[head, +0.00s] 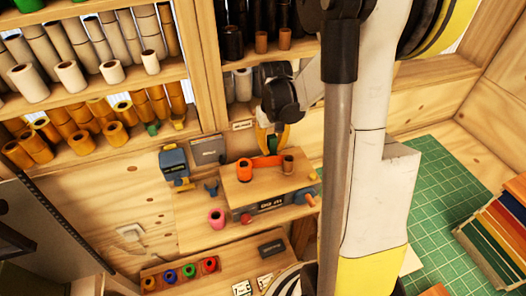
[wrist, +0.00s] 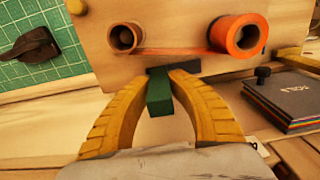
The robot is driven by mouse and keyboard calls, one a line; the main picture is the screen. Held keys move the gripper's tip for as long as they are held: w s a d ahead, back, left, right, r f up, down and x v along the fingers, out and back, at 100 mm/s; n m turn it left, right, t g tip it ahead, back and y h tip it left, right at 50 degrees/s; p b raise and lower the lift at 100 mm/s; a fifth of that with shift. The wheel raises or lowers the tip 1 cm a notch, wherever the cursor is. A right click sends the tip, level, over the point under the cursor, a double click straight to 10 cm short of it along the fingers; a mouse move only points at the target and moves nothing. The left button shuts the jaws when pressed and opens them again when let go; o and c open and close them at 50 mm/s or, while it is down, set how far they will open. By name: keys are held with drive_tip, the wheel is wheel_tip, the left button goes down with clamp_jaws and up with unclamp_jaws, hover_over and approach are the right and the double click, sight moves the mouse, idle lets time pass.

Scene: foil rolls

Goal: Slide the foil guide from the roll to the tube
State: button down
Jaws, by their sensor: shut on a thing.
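In the head view, an orange foil roll (head: 244,171) stands on the left of a wooden block (head: 240,195), and a brown tube (head: 288,165) stands on its right. An orange foil strip (head: 266,161) spans between them. In the wrist view, the roll (wrist: 238,36) is right, the tube (wrist: 125,38) left. My gripper (wrist: 162,78) has its yellow fingers closed around the green foil guide (wrist: 159,95), beside the block's edge between roll and tube, nearer the tube. The guide's dark end (wrist: 174,67) meets the edge; whether it touches the foil is unclear.
A pink roll (head: 216,218) lies beside the block. A blue device (head: 174,166) stands left of it. A tray of coloured rolls (head: 180,275) sits in front. Shelves of rolls (head: 90,70) stand behind. A green cutting mat (head: 440,190) lies at right.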

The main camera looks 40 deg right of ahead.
drive_tip(key=shift+d, duration=0.1)
drive_tip(key=c, duration=1.2)
unclamp_jaws()
drive_tip(key=shift+d, duration=0.2)
drive_tip(key=shift+a, duration=0.1)
drive_tip(key=shift+r, duration=0.15)
wheel_tip(320, 180, up, 12)
drive_tip(key=shift+f, duration=0.1)
